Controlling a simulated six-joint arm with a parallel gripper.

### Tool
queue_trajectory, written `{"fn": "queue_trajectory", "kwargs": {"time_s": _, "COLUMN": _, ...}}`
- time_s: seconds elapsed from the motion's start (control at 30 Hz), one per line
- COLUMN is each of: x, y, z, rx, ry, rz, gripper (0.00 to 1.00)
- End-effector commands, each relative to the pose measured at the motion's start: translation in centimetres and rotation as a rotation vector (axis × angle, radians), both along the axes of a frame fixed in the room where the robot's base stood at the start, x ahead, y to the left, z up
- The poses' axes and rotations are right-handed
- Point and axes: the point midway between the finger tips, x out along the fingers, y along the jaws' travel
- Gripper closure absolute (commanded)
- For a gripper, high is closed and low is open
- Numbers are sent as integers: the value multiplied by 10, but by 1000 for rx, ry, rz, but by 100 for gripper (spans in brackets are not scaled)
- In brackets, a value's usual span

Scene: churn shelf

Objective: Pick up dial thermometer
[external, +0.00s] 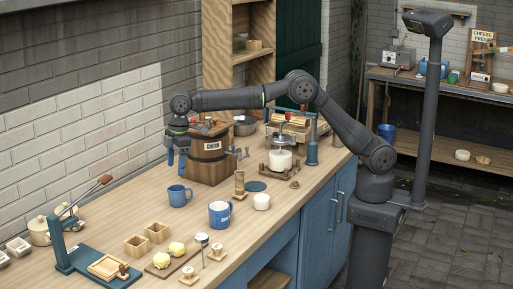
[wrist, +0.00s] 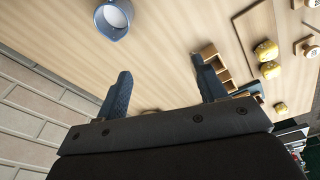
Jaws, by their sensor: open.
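A small item with a round pale face on a thin stem (external: 202,240), which looks like the dial thermometer, stands near the front edge of the bench in the external view. I cannot make out its markings. I cannot pick it out in the wrist view. My gripper (external: 176,158) points down above the left part of the bench, in front of the wooden churn (external: 208,160) and well away from the thermometer. Its two fingers are apart with nothing between them, as the wrist view also shows (wrist: 163,85).
A blue mug (external: 179,195) stands below my gripper. A blue-and-white mug (external: 219,214), wooden boxes (external: 158,233), yellow butter pieces (external: 161,260) and wooden stamps (external: 217,251) surround the thermometer. A lever press (external: 70,253) stands at left. Bare bench lies left of the blue mug.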

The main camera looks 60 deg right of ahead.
Motion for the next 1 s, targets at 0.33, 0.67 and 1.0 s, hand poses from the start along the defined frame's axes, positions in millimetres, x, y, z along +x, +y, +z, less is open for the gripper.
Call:
{"fn": "queue_trajectory", "kwargs": {"time_s": 0.33, "x": -152, "y": 108, "z": 34, "rx": 162, "ry": -24, "rz": 275, "gripper": 36}}
{"fn": "queue_trajectory", "kwargs": {"time_s": 0.67, "x": -258, "y": 153, "z": 51, "rx": 275, "ry": -28, "rz": 436, "gripper": 36}}
{"fn": "queue_trajectory", "kwargs": {"time_s": 1.0, "x": -259, "y": 178, "z": -10, "rx": 274, "ry": -25, "rz": 439, "gripper": 36}}
